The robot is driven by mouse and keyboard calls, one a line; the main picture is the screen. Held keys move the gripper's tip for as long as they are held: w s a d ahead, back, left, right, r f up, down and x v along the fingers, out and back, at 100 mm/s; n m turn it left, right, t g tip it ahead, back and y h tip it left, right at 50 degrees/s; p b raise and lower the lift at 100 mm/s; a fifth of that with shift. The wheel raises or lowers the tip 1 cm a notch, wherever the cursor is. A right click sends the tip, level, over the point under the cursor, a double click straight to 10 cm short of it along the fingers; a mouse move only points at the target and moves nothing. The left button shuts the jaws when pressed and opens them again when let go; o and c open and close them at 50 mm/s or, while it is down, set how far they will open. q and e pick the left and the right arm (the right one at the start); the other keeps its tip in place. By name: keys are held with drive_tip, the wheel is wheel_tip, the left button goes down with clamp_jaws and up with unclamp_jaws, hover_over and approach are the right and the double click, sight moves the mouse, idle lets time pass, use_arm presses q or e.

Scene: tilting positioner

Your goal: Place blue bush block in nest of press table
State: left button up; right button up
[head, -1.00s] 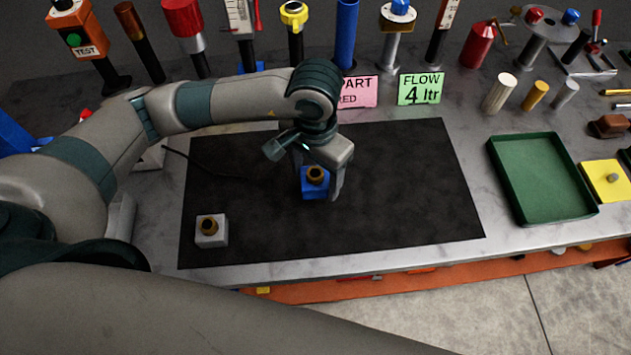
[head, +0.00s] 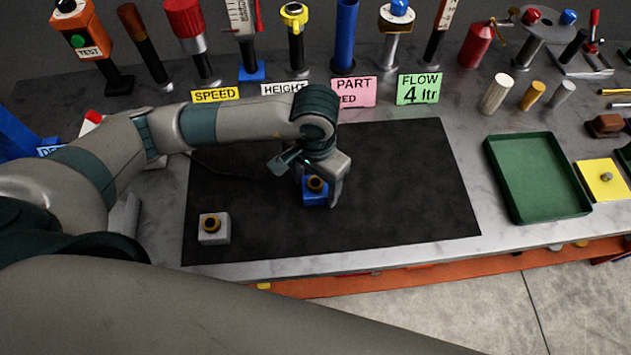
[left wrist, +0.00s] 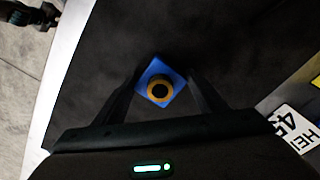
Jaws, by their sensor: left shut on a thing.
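The blue bush block (head: 315,196) has a brass-coloured ring with a dark bore on top. It is over the black mat (head: 400,190), near its middle. My left gripper (head: 318,190) is shut on it from above, one finger on each side. In the left wrist view the blue block (left wrist: 171,76) sits between the two finger ends. I cannot tell whether the block touches the mat. No press table with a nest can be made out for certain. My right gripper is not in view.
A grey block with a brass ring (head: 214,230) stands at the mat's near left. A green tray (head: 573,213) and a yellow plate (head: 590,188) are at the right. Labelled posts and tools line the back. The mat's right half is clear.

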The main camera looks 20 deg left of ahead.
use_arm(q)
drive_tip(key=shift+f+b, duration=0.1)
drive_tip(key=shift+b, duration=0.2)
drive_tip(key=o, duration=1.8)
drive_tip(key=shift+r+p, duration=0.2)
drive_tip(key=shift+p, duration=0.2)
drive_tip(key=shift+r+b, duration=0.15)
drive_tip(key=shift+b, duration=0.15)
wheel_tip(320, 180, up, 10)
drive_tip(key=b, duration=0.4)
drive_tip(key=shift+r, duration=0.8)
drive_tip(key=shift+o, duration=0.3)
